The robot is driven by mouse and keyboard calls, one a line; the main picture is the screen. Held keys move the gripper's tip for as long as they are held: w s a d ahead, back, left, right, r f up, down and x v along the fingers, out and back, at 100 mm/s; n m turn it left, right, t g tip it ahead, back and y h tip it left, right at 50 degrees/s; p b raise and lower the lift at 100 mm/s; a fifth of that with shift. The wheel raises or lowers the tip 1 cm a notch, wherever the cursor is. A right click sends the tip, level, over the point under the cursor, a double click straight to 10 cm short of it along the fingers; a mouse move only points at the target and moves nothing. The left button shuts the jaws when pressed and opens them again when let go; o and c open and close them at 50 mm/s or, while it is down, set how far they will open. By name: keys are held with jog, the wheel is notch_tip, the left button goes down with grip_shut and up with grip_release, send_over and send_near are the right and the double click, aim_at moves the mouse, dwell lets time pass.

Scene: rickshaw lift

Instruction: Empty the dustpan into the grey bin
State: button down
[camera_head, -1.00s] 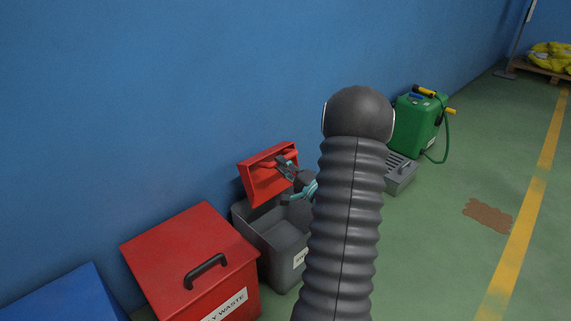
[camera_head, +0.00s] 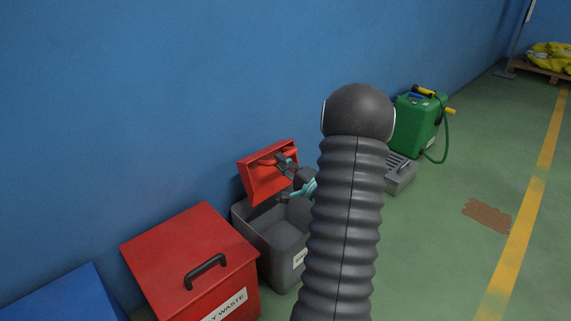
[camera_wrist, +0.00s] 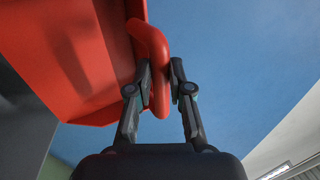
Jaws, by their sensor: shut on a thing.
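The red dustpan (camera_head: 262,184) stands steeply tilted above the back of the open grey bin (camera_head: 272,244), close to the blue wall. In the wrist view the dustpan (camera_wrist: 75,60) fills the upper left, with its curved red handle (camera_wrist: 161,100) between my fingers. My gripper (camera_wrist: 160,78) is shut on that handle. In the head view my gripper (camera_head: 286,161) shows at the dustpan's upper right; my dark arm hides part of it and the bin's right side. I see no debris in the dustpan or in the visible part of the bin.
A red waste box (camera_head: 180,250) with a black handle stands left of the bin, and a blue box (camera_head: 70,300) beyond it. A grey slatted box (camera_head: 402,172) and green canister (camera_head: 418,118) stand to the right. A brown patch (camera_head: 487,215) marks the open floor.

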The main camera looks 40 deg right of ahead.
notch_tip(320, 180, up, 3)
jog(key=g+p, duration=0.1)
jog(key=p, duration=0.1)
jog(key=shift+p, duration=0.3)
jog(key=r+g+p, duration=0.1)
jog(key=g+p, duration=0.2)
jog(key=p, duration=0.2)
jog(key=shift+r, duration=0.2)
jog(key=r+g+p, duration=0.1)
jog(key=g+p, duration=0.1)
jog(key=p, duration=0.1)
jog(key=g+p, duration=0.2)
jog(key=p, duration=0.2)
jog(key=shift+r+h, duration=0.3)
jog(key=shift+r, duration=0.1)
dwell(0.4)
notch_tip(320, 180, up, 2)
jog(key=g, duration=0.5)
dwell(0.4)
